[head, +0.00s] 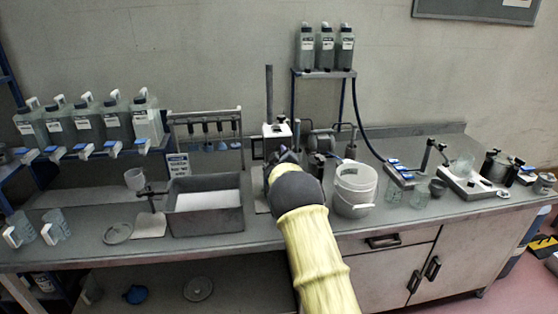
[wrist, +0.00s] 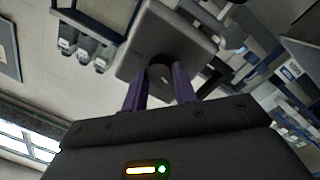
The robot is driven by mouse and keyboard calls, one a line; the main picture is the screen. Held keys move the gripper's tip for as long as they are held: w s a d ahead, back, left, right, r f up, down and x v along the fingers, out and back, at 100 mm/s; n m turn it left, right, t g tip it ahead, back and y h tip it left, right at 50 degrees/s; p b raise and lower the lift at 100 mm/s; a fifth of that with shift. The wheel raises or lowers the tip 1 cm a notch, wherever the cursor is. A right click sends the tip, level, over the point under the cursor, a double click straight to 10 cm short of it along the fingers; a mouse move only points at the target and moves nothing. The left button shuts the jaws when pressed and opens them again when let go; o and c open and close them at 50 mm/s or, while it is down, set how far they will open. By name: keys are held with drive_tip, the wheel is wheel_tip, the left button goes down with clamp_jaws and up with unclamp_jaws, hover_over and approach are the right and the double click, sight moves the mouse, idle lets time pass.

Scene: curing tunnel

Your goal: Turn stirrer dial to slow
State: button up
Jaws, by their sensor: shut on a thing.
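The stirrer's pale housing (head: 277,130) stands at the back of the bench beside a tall dark post; my dark wrist covers most of its front in the head view. In the wrist view the stirrer's grey face (wrist: 190,48) fills the upper middle. A round dark dial (wrist: 161,72) stands out from it. My gripper (wrist: 161,88) has its two purple fingers on either side of the dial, shut on it. The dial's marks and setting cannot be read.
A grey tray (head: 206,219) of white material sits left of my arm. A white bucket (head: 354,190) stands close on the right. Several bottles (head: 325,48) stand on a raised shelf behind. The front bench edge runs below my arm.

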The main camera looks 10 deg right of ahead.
drive_tip(key=m+b, duration=0.2)
drive_tip(key=b, duration=0.1)
drive_tip(key=m+b, duration=0.1)
drive_tip(key=m, duration=0.1)
drive_tip(key=shift+f+b, duration=0.25)
drive_tip(key=shift+b, duration=0.15)
drive_tip(key=shift+d+r+m+g+y+b, duration=0.1)
drive_tip(key=shift+r+m+g+y+b, duration=0.05)
drive_tip(key=shift+m+b, duration=1)
drive_tip(key=shift+r+m+g+y+b, duration=0.15)
drive_tip(key=shift+m+b, duration=0.7)
drive_tip(key=shift+m, duration=0.5)
drive_tip(key=o, duration=1)
drive_tip(key=shift+s, duration=0.2)
drive_tip(key=s+b, duration=0.1)
drive_tip(key=s, duration=0.4)
drive_tip(key=s+r+b, duration=0.1)
drive_tip(key=s, duration=0.5)
drive_tip(key=s+b, duration=0.1)
drive_tip(key=s, duration=0.5)
drive_tip(key=shift+a+r+b, duration=0.15)
drive_tip(key=shift+a+b, duration=0.2)
drive_tip(key=shift+a, duration=0.05)
